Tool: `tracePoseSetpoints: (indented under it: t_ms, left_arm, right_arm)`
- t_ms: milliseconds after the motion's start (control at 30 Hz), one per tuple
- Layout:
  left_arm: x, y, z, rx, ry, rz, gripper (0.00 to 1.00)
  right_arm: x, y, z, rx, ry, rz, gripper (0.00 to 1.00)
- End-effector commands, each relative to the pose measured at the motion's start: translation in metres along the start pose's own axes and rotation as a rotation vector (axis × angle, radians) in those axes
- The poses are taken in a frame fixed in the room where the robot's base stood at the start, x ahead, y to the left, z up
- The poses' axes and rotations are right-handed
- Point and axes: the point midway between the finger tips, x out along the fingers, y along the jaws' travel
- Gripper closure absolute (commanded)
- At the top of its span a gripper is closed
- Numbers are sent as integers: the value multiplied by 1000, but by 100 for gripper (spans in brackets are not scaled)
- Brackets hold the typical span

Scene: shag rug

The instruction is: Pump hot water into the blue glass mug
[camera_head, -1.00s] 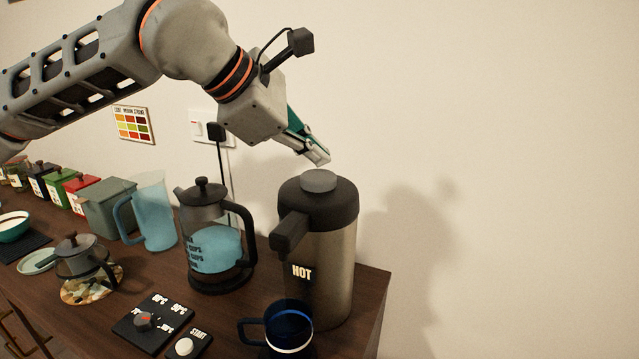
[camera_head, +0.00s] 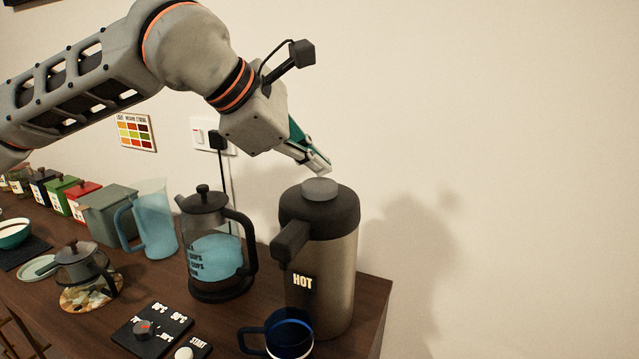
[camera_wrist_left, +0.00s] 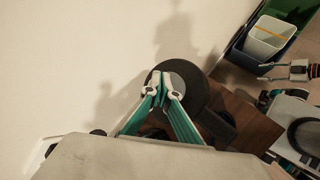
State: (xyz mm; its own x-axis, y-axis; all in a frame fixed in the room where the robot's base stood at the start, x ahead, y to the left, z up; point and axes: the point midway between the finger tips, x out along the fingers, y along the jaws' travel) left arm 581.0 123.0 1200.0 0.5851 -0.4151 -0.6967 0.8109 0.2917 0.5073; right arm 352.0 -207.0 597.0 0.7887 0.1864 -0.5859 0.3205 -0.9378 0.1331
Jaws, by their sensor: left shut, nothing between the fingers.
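A tall metal pump flask (camera_head: 325,270) with a dark lid and the label HOT stands near the right end of the counter. Its round grey pump button (camera_head: 320,189) is on top of the lid. The blue glass mug (camera_head: 288,333) stands in front of the flask, below its spout (camera_head: 289,240); its lower part is cut off by the frame edge. My left gripper (camera_head: 326,168) is shut and empty just above the button, with a small gap seeming to remain. In the left wrist view the fingertips (camera_wrist_left: 161,77) lie over the button (camera_wrist_left: 178,88).
A glass press jug (camera_head: 218,260) and a blue pitcher (camera_head: 155,222) stand left of the flask. A dial panel (camera_head: 150,328) and a START button (camera_head: 186,353) lie in front. The counter (camera_head: 374,292) ends just right of the flask.

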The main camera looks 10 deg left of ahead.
Motion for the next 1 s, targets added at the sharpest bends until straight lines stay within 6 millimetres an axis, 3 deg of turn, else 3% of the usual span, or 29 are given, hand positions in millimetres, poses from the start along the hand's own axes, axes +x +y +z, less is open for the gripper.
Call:
tracePoseSetpoints:
  t_ms: [467,1000]
  left_arm:
    - [1,-1,-1,0,0,-1,100]
    - [6,-4,-4,0,0,0,100]
  right_arm:
    - [5,6,-8,-4,14,9,60]
    - [4,3,1,-1,2,5,60]
